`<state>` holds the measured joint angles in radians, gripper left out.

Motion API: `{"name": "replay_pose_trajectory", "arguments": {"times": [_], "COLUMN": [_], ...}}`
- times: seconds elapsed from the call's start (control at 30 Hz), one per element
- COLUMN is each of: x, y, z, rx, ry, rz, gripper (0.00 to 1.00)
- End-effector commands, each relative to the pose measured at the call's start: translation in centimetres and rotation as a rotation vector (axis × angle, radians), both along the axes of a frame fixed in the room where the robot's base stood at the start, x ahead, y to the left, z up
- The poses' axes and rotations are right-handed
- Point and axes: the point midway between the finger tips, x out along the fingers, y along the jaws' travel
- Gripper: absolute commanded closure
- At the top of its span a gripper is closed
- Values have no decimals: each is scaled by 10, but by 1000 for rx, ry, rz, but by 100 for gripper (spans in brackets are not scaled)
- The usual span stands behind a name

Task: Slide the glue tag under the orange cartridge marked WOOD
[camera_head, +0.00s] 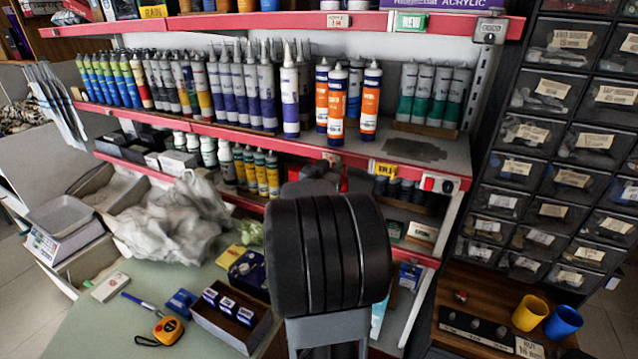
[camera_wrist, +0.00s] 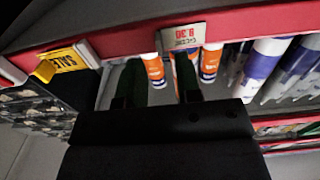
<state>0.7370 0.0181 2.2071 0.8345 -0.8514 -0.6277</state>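A pale tag (camera_wrist: 183,37) with red figures, apparently 8.30, is on the red shelf rail in the wrist view; its small wording reads upside down and is unclear, so I cannot confirm it says glue. Several orange-and-white cartridges (camera_head: 337,103) stand near the shelf's front edge, and they also show behind the tag in the wrist view (camera_wrist: 155,68). I cannot read WOOD on any. My gripper (camera_wrist: 158,72) is open, its dark fingers apart below the rail; the right fingertip is close to the tag, contact unclear. My arm hides part of the rail in the head view.
A yellow tag (camera_head: 387,170), reading SALE in the wrist view (camera_wrist: 62,62), sits along the rail. White-and-purple tubes (camera_head: 290,95) stand left of the orange ones, green-based tubes (camera_head: 433,95) right. A bare shelf patch (camera_head: 410,150) lies in front of these. Drawers (camera_head: 560,130) stand at right.

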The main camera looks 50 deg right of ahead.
Motion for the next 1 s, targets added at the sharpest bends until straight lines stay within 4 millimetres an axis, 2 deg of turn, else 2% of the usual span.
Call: {"name": "replay_pose_trajectory", "arguments": {"times": [0.03,0.2,0.5,0.7,1.0], "x": [-2,-11,-22,-25,-26], "y": [12,46,90,100,102], "z": [1,1,1,1,0], "rx": [-2,-2,-2,-1,-1], "ry": [0,0,-1,0,1], "rz": [4,5,3,1,0], "gripper": [68,68,68,68,68]}}
